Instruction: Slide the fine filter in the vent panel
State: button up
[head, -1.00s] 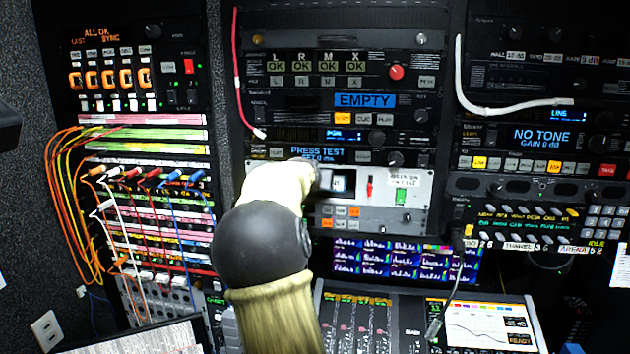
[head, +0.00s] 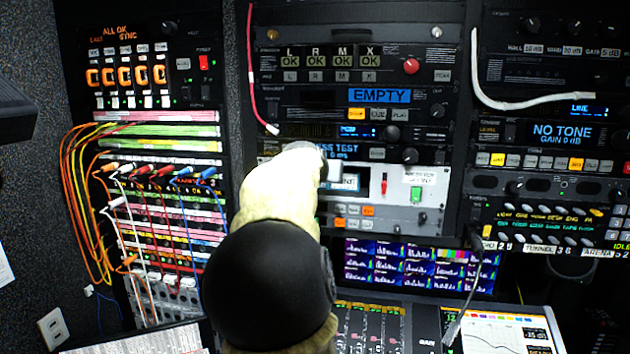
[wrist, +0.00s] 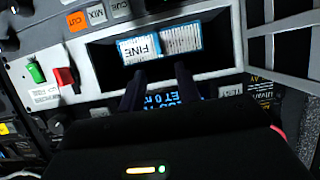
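The fine filter (wrist: 146,50) has a blue frame, a white label reading FINE upside down, and a white pleated part beside it. In the wrist view it sits in a wide dark recess of the pale vent panel (wrist: 98,88), with empty dark space on both sides. My gripper (wrist: 160,74) has two dark fingers apart, at the recess's near edge just short of the filter, with nothing visible between them. In the head view my arm hides the left part of the vent panel (head: 428,214), and only part of a white-and-blue face shows in the recess.
A red switch (wrist: 65,78) and a green switch (wrist: 36,72) stand beside the recess. A grey frame with dark panes (wrist: 286,42) stands at the other side. Patch cables (head: 75,190) hang at the left. A white cable (head: 500,103) and a mixing desk (head: 370,325) are also near.

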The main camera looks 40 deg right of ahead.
jog(key=b+v, duration=0.7)
jog(key=v, duration=0.2)
jog(key=shift+s+a, duration=0.15)
jog(key=shift+s, duration=0.05)
jog(key=shift+r, duration=0.1)
dwell(0.9)
